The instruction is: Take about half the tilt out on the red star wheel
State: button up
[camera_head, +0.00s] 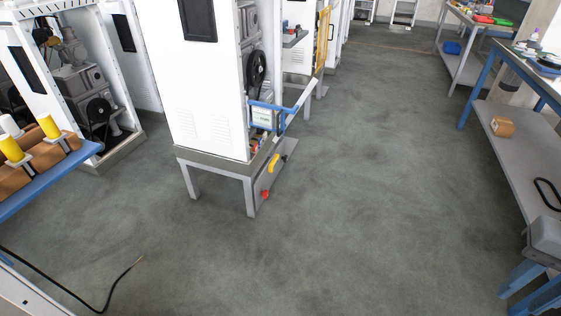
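A small red knob (265,195) sits low on a grey panel (283,178) on the right side of the white cabinet (212,85). It is the likeliest red star wheel, but it is too small for me to tell its shape or tilt. A yellow handle (274,163) is just above it. Another small red part lies inside the cabinet near the yellow handle, partly hidden. My gripper is not in view.
A blue-framed bracket (268,115) juts from the cabinet's open side. A blue-edged table (60,172) with yellow spools stands at left. A workbench (540,150) with a lower shelf lines the right. A black cable (70,293) lies at lower left. The middle floor is clear.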

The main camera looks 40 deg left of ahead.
aim_at(265, 194)
jog(key=z, duration=0.05)
jog(key=i, duration=3.35)
jog(key=u, duration=3.05)
